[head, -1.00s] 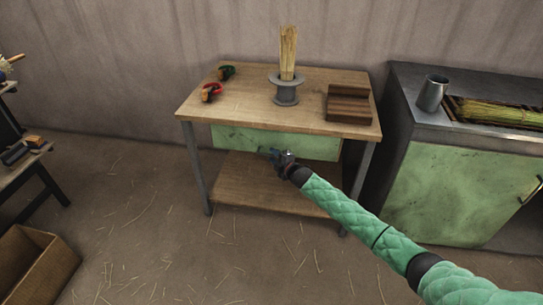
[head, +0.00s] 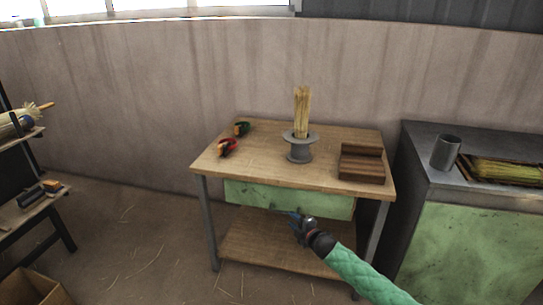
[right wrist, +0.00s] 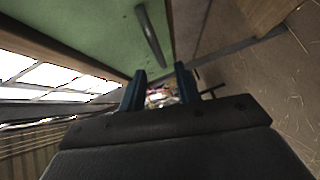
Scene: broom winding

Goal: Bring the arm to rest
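My right gripper (head: 298,220) is in front of the workbench, at the height of its green drawer (head: 290,199). In the right wrist view its two blue fingers (right wrist: 160,88) stand apart with nothing between them. The green drawer front with its dark handle (right wrist: 150,36) shows beyond them, clear of the fingers. The right arm reaches in from the lower right in a green quilted sleeve. My left gripper is not in any view.
The wooden workbench (head: 262,150) carries a grey spool holder (head: 300,150) with upright straw (head: 302,112), red clamp (head: 228,147), green clamp (head: 242,128) and brown stepped block (head: 362,164). A metal cabinet (head: 470,240) stands right, a dark rack (head: 40,200) left. Floor between is open.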

